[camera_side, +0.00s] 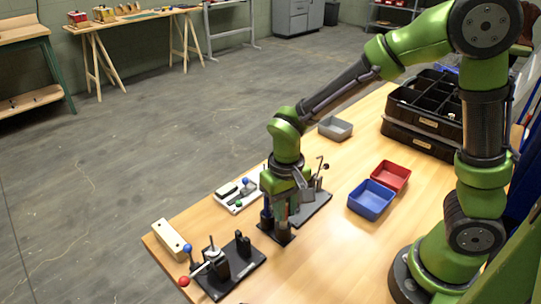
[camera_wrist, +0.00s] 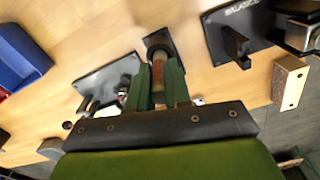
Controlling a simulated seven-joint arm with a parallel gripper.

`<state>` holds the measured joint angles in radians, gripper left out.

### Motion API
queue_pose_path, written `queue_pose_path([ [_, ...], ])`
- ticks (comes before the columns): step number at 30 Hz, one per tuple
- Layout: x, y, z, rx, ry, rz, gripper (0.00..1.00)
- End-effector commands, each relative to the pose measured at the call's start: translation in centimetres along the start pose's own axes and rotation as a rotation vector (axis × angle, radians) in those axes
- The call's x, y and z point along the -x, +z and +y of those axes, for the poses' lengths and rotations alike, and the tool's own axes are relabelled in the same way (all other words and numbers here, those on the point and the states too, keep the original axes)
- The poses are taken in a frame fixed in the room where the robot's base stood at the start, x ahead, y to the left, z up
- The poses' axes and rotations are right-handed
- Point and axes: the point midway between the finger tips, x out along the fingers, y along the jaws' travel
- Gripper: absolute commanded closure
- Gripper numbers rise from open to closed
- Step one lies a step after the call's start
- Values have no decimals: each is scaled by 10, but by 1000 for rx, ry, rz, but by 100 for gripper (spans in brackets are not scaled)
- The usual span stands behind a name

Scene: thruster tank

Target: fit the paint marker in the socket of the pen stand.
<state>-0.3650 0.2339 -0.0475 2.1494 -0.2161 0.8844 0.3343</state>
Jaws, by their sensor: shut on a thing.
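My gripper (camera_side: 283,212) points down over a small dark base plate, the pen stand (camera_side: 277,235), on the wooden table. In the wrist view its two green fingers (camera_wrist: 159,82) are shut on the paint marker (camera_wrist: 159,72), a grey and reddish-brown cylinder. The marker's far end meets or overlaps the dark stand (camera_wrist: 157,38) in that view. The fingers hide much of the marker and the socket in the side view. I cannot tell whether the marker's tip is inside the socket or just above it.
A black fixture with a lever (camera_side: 228,268) and a wooden block (camera_side: 171,240) stand at the front left. A white tray (camera_side: 238,197) and another dark fixture (camera_side: 313,205) flank my gripper closely. Blue (camera_side: 371,200) and red (camera_side: 391,176) bins lie to the right.

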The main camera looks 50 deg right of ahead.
Motion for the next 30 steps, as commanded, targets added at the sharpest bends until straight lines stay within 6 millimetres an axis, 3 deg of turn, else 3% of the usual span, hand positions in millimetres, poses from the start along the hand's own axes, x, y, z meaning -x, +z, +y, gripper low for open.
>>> queue_pose_path([
  [30, -14, 0, 0, -1, 0, 0, 100],
])
